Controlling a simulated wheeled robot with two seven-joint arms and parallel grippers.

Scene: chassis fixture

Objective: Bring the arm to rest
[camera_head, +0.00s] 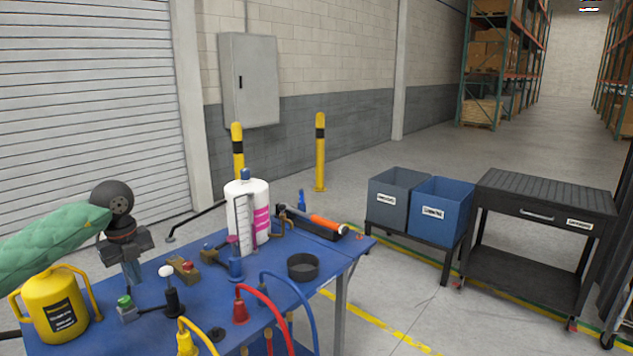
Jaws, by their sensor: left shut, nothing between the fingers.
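My left arm, in a green sleeve (50,238), comes in from the left edge over the blue table (310,262). My left gripper (132,272) points down, its fingers shut with nothing between them. It hangs to the right of the yellow container (55,305), above and behind the block with the green button (126,308). Whether the fingertips touch anything is hard to tell. My right gripper is not in view.
An orange-handled tool (328,223) lies at the back. A grey bin (385,203), a blue bin (440,215) and a black cart (545,200) stand to the right.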

